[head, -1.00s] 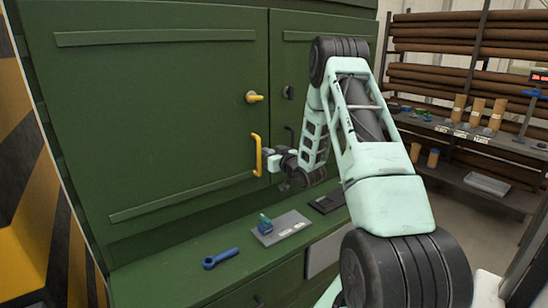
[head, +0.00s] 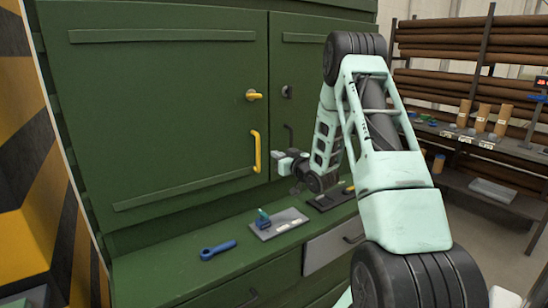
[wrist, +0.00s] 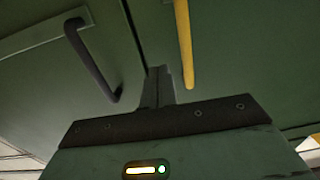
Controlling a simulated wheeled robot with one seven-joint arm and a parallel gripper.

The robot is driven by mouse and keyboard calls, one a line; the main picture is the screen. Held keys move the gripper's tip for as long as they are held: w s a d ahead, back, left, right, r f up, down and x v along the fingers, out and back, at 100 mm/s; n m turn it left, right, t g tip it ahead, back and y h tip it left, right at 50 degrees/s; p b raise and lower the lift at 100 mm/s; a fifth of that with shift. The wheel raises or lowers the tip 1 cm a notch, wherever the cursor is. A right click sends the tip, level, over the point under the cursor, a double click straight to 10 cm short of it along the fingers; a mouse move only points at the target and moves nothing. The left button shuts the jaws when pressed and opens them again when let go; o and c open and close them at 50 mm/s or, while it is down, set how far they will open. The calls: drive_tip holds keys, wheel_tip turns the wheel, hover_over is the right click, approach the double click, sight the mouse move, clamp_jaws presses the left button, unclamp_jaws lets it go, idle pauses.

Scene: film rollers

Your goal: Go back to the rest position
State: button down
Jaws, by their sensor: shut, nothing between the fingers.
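My gripper (head: 276,161) is at the end of my pale green arm, in front of the dark green cabinet. Its fingers are shut with nothing between them, and it points left at the cabinet front. The yellow vertical handle (head: 257,152) of the left door is just to its left; in the head view a small gap seems to lie between them. In the wrist view the shut fingers (wrist: 158,84) show between the yellow handle (wrist: 184,45) and a dark handle (wrist: 92,60).
The left cabinet door (head: 160,110) looks closed, with a yellow latch (head: 253,95) above its handle. On the ledge below lie a blue wrench-like tool (head: 218,250) and a grey plate (head: 278,224) with a small blue-green item. A shelf rack (head: 460,140) stands at the right.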

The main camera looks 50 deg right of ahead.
drive_tip(key=b+v, duration=0.2)
drive_tip(key=v, duration=0.4)
drive_tip(key=shift+s, duration=0.35)
drive_tip(key=w+a+n+g+y, duration=0.1)
drive_tip(key=w+a+g+y, duration=0.15)
drive_tip(key=a, duration=0.65)
drive_tip(key=w+a+n+g+y, duration=0.1)
drive_tip(key=w+a, duration=0.3)
drive_tip(key=a, duration=0.5)
drive_tip(key=s+a+f+n+g+y, duration=0.1)
drive_tip(key=s+a+g, duration=0.2)
drive_tip(key=a, duration=0.5)
drive_tip(key=s+a+f+n+g+y, duration=0.1)
drive_tip(key=s+a+n+g, duration=0.1)
drive_tip(key=a, duration=0.7)
drive_tip(key=s+a+n+g, duration=0.3)
drive_tip(key=s+a+g, duration=0.2)
drive_tip(key=s+a, duration=0.8)
drive_tip(key=s+a+n+g+h, duration=0.1)
drive_tip(key=s+g, duration=0.3)
drive_tip(key=s, duration=1.2)
drive_tip(key=shift+a+r+n, duration=0.35)
drive_tip(key=shift+a+n, duration=0.1)
drive_tip(key=shift+n, duration=0.15)
drive_tip(key=shift+w, duration=0.1)
